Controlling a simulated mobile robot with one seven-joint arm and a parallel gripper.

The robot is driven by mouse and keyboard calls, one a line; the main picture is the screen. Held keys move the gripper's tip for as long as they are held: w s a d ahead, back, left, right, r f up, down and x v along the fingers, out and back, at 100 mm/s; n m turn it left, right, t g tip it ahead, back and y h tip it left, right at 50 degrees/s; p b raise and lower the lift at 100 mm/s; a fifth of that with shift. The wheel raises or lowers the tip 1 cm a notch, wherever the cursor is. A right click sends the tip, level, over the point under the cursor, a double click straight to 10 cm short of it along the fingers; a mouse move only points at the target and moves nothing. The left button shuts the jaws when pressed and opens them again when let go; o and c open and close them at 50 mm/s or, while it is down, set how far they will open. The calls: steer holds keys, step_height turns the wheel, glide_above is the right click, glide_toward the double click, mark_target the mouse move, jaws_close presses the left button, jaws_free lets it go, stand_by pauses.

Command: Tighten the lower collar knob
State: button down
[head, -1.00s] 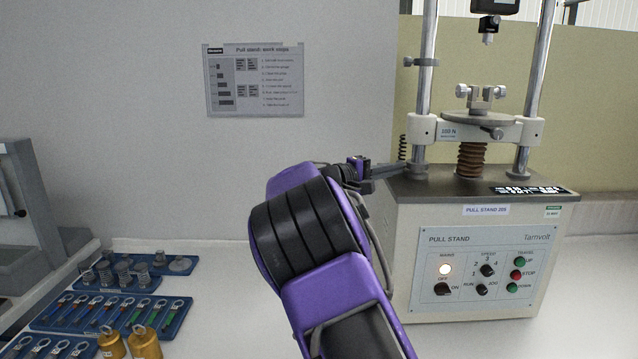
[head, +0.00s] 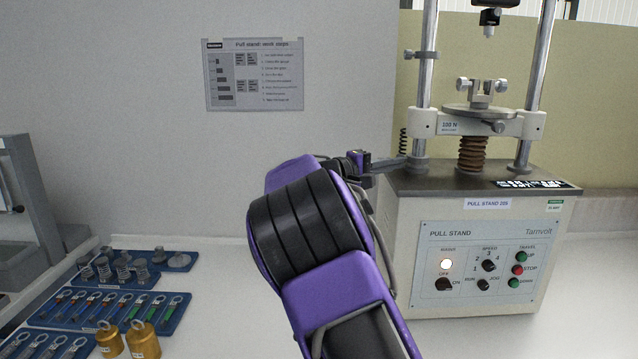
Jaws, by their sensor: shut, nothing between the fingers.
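The pull stand (head: 480,262) stands at right with two steel columns. The lower collar (head: 418,165) is at the foot of the left column, on the dark top plate. Its knob cannot be made out, as my gripper overlaps that spot.
A crosshead (head: 455,123) spans the columns above my gripper, and a dark coiled cable (head: 402,142) hangs just behind it. A blue tray of tools (head: 60,315) and brass weights (head: 142,340) lie at lower left. The white bench between is clear.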

steer(key=shift+a+p, duration=0.7)
steer(key=shift+a, duration=2.25)
